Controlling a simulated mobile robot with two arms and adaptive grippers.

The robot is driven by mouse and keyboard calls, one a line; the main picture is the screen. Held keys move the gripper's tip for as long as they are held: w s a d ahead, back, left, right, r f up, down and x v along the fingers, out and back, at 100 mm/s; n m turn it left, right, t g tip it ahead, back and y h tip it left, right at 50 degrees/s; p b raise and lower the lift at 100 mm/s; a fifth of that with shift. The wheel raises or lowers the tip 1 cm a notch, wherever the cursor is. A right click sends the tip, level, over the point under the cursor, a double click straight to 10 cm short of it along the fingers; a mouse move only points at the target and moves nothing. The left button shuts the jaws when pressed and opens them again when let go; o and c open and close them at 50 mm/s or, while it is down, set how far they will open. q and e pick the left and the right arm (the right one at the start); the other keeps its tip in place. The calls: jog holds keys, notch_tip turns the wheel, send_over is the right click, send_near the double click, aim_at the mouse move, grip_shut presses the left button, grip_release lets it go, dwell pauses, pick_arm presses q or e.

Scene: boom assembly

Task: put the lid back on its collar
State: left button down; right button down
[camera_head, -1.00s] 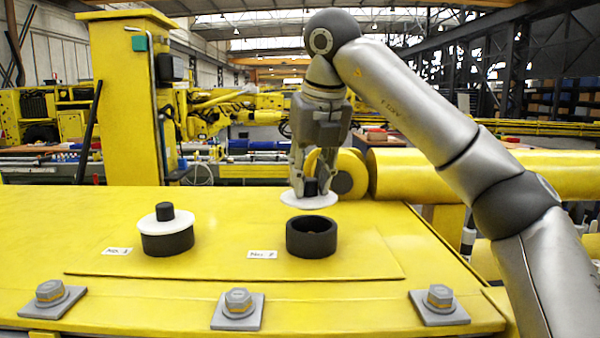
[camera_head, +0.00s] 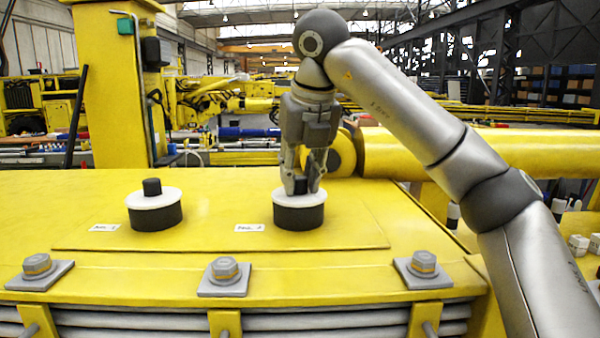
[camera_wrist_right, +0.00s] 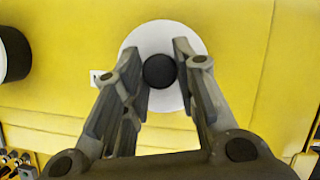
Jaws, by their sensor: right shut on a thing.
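The white lid (camera_head: 279,197) with a black knob sits at the top of the black collar (camera_head: 299,216) beside the right-hand label. My right gripper (camera_head: 301,188) points down and is shut on the lid's knob. In the right wrist view the white lid (camera_wrist_right: 188,38) shows as a disc, with its round black knob (camera_wrist_right: 159,71) between the fingers of my right gripper (camera_wrist_right: 162,72). The lid looks level and covers the collar's opening; whether it is fully seated I cannot tell. My left gripper is not in view.
A second collar (camera_head: 155,217) with its own white lid (camera_head: 140,199) stands to the left. Several bolts on square plates, one of them in the middle (camera_head: 224,271), line the front edge of the yellow deck (camera_head: 215,205). A yellow post (camera_head: 108,100) rises behind at left.

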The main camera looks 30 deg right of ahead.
jog(key=c, duration=1.2)
grip_release()
jog(key=shift+o, duration=0.6)
jog(key=shift+s+r, duration=0.1)
jog(key=shift+r, duration=0.25)
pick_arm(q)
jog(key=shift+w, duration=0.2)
pick_arm(e)
jog(key=v, duration=1.1)
jog(key=shift+s+r, duration=0.15)
jog(key=shift+a, duration=0.1)
